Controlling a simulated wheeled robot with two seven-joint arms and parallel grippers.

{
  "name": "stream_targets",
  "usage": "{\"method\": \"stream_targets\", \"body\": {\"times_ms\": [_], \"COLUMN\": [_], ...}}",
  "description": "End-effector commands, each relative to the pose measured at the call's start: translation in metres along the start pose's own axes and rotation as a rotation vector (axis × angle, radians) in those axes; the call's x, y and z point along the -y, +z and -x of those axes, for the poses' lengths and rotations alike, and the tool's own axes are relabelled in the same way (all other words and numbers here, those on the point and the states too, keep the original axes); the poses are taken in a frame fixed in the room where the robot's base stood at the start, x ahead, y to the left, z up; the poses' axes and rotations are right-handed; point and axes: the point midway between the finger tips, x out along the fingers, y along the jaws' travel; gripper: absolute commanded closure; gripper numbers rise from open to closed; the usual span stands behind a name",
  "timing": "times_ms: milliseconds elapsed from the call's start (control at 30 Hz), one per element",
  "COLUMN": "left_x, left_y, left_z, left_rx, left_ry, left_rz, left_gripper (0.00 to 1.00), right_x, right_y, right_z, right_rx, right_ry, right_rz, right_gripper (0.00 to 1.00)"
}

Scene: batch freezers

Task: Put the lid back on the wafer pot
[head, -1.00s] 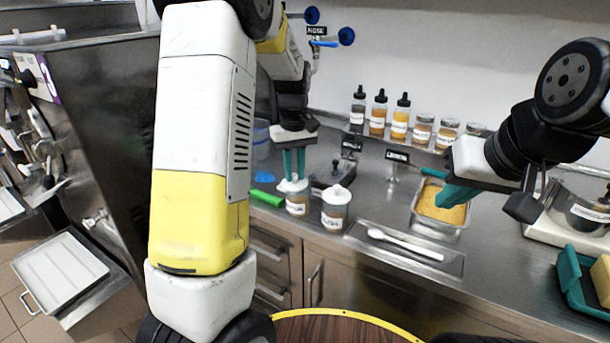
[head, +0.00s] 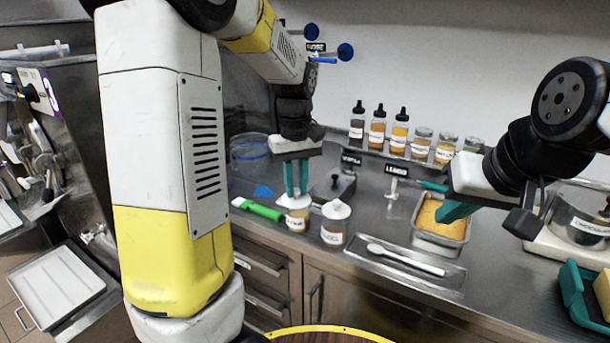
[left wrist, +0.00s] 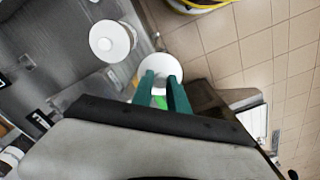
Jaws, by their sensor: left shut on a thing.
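My left gripper (head: 296,194) points down and is shut on the white lid (head: 294,202) by its top. The lid sits at the mouth of a clear, labelled pot (head: 297,222) near the counter's front edge; I cannot tell whether it is fully seated. The left wrist view shows this lid (left wrist: 160,66) at the fingertips (left wrist: 163,80). A second pot (head: 333,232) with a white lid stands just to the right, apart from the gripper. My right gripper (head: 445,200) is open above a metal tin (head: 440,243) of yellow-orange contents.
A green-handled tool (head: 258,209) lies left of the pots. A white spoon (head: 405,259) lies on a metal tray (head: 370,273) to the right. Several bottles and jars (head: 400,132) line the back shelf. A dark metal box (head: 332,188) stands behind the pots.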

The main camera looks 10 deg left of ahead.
Motion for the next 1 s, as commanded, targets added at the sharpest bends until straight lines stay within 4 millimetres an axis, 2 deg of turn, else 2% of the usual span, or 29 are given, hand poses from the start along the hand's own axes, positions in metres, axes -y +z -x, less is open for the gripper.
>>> {"method": "stream_targets", "body": {"times_ms": [33, 200, 367, 467, 567, 800, 900, 1000], "left_x": [0.004, 0.014, 0.020, 0.019, 0.012, -0.018, -0.024, -0.028], "left_y": [0.015, 0.055, 0.077, 0.078, 0.062, -0.018, -0.044, -0.060], "left_z": [0.003, 0.006, 0.008, 0.010, 0.014, 0.026, 0.027, 0.027], "left_rx": [-0.001, -0.001, 0.000, -0.002, -0.003, -0.006, -0.003, -0.001], "left_ry": [0.003, 0.002, 0.001, 0.000, -0.004, -0.005, -0.002, -0.002], "left_rz": [-0.005, -0.003, -0.002, 0.018, 0.086, 0.352, 0.439, 0.495], "left_gripper": [1.00, 1.00, 1.00, 1.00, 1.00, 1.00, 1.00, 1.00], "right_x": [0.000, 0.000, 0.000, 0.000, 0.000, 0.000, 0.000, 0.000], "right_y": [0.000, 0.000, 0.000, 0.000, 0.000, 0.000, 0.000, 0.000], "right_z": [0.000, 0.000, 0.000, 0.000, 0.000, 0.000, 0.000, 0.000], "right_rx": [0.000, 0.000, 0.000, 0.000, 0.000, 0.000, 0.000, 0.000], "right_ry": [0.000, 0.000, 0.000, 0.000, 0.000, 0.000, 0.000, 0.000], "right_rz": [0.000, 0.000, 0.000, 0.000, 0.000, 0.000, 0.000, 0.000], "right_gripper": [1.00, 1.00, 1.00, 1.00, 1.00, 1.00, 1.00, 1.00]}}
